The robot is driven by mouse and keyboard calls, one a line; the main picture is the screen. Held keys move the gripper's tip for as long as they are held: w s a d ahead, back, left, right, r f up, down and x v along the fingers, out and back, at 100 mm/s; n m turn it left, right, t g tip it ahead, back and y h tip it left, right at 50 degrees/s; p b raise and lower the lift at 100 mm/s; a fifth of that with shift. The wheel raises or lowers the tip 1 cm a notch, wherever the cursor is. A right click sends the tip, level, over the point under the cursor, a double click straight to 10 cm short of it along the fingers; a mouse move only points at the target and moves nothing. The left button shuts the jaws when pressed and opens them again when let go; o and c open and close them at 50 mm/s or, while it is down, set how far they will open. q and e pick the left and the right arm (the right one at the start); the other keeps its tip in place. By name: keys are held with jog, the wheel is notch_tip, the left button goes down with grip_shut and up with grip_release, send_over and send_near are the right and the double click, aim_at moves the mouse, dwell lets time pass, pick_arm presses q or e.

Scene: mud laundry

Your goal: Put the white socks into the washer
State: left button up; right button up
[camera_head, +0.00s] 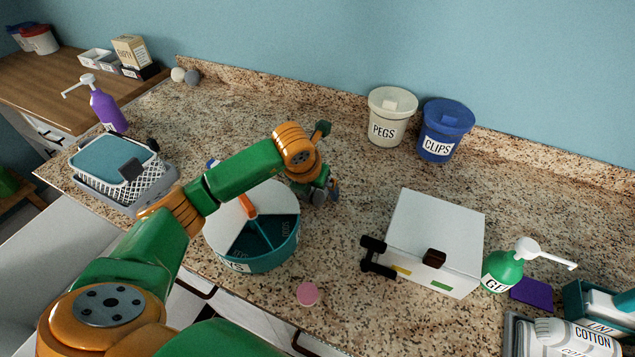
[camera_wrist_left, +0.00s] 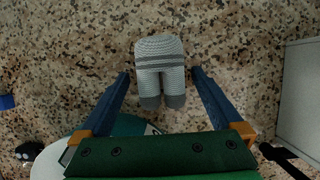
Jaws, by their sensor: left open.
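The white socks (camera_wrist_left: 160,70), a pale grey-white pair with a darker grey band and grey ends, lie on the speckled counter in the left wrist view. My left gripper (camera_wrist_left: 160,78) is open, with a blue finger on each side of the socks and visible gaps between. In the head view my left gripper (camera_head: 326,193) is low over the counter, just right of a round teal container. The socks are not clearly visible there, behind the gripper. I cannot identify the washer for certain. My right gripper is not in view.
The round teal divided container (camera_head: 262,258) stands beside my left arm. A white box (camera_head: 437,235) with black fittings is to the right. Pegs (camera_head: 388,118) and clips (camera_head: 444,128) tubs stand at the back. A basket (camera_head: 125,175) is left. A pink disc (camera_head: 307,294) lies near the front edge.

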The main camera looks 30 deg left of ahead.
pick_arm(q)
jog(key=shift+d, duration=0.1)
jog(key=c, duration=1.5)
